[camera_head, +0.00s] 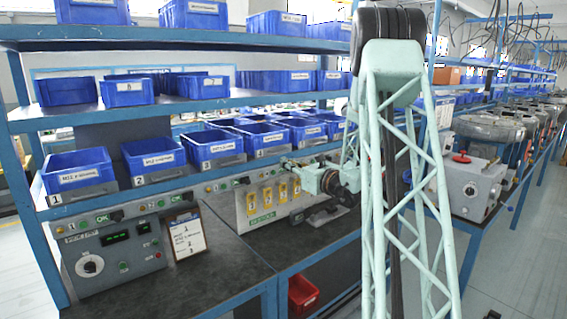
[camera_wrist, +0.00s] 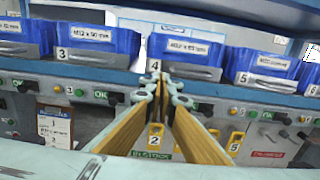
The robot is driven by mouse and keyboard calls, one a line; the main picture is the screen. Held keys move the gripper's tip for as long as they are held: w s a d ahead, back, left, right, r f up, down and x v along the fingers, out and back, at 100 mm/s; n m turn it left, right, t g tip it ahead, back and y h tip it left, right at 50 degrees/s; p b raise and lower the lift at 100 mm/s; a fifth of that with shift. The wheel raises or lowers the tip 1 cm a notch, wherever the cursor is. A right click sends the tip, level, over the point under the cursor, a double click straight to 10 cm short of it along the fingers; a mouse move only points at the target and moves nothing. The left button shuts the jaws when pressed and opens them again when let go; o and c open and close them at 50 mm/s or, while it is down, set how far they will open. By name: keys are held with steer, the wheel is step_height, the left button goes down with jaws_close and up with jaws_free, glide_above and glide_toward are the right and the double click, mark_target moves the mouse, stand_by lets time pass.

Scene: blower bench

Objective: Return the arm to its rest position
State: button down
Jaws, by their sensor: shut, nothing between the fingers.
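My gripper (camera_wrist: 170,82) shows in the wrist view with its two tan-sided fingers meeting at the tips. It is shut and nothing shows between the tips. It points at the bench's front rail, below the blue bins. In the head view my pale green lattice arm stands at right of centre, and my wrist reaches left over the bench in front of the panel with yellow tags (camera_head: 268,196). The fingers themselves are too small to make out clearly there. In the wrist view a yellow tag marked 2 (camera_wrist: 155,138) shows between the fingers.
Blue bins, such as one at the left (camera_head: 77,171), line the shelves, close beyond the fingers. A control box (camera_head: 112,249) and a clipboard (camera_head: 187,234) stand on the dark bench (camera_head: 222,262). A red bin (camera_head: 302,296) sits below. Floor at the right is open.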

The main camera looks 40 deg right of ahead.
stand_by(0.6)
steer(key=s+a+r+n+g+y, duration=0.2)
steer(key=a+r+n+y, duration=0.15)
steer(key=a, duration=0.95)
steer(key=s+a+r+n+g+y, duration=0.1)
steer(key=a+r+n+g+y, duration=0.25)
steer(key=a, duration=0.85)
steer(key=s+a+r+n+y, duration=0.2)
steer(key=a+r+n, duration=0.3)
steer(key=a, duration=0.8)
steer(key=s+a+n+g+y, duration=0.1)
steer(key=s+a+n+g, duration=0.4)
steer(key=s+a, duration=0.55)
steer(key=s+a+f+n+g+h, duration=0.1)
steer(key=s+a+n+g+h, duration=0.1)
steer(key=s+a+n, duration=0.6)
steer(key=s+a+f+n+g+h, duration=0.1)
steer(key=s+a+f+n+g, duration=0.15)
steer(key=s, duration=0.85)
steer(key=s+d+f+n+h, duration=0.1)
steer(key=s+d+n+h, duration=0.1)
steer(key=s, duration=0.4)
steer(key=s+d+f+n+h, duration=0.1)
steer(key=s+d+n+h, duration=0.1)
steer(key=s+n, duration=0.2)
steer(key=s+d+f+n+t+h, duration=0.1)
steer(key=s+d+n+h, duration=0.1)
steer(key=s, duration=0.7)
steer(key=shift+d+f+n, duration=0.25)
steer(key=shift+n, duration=0.3)
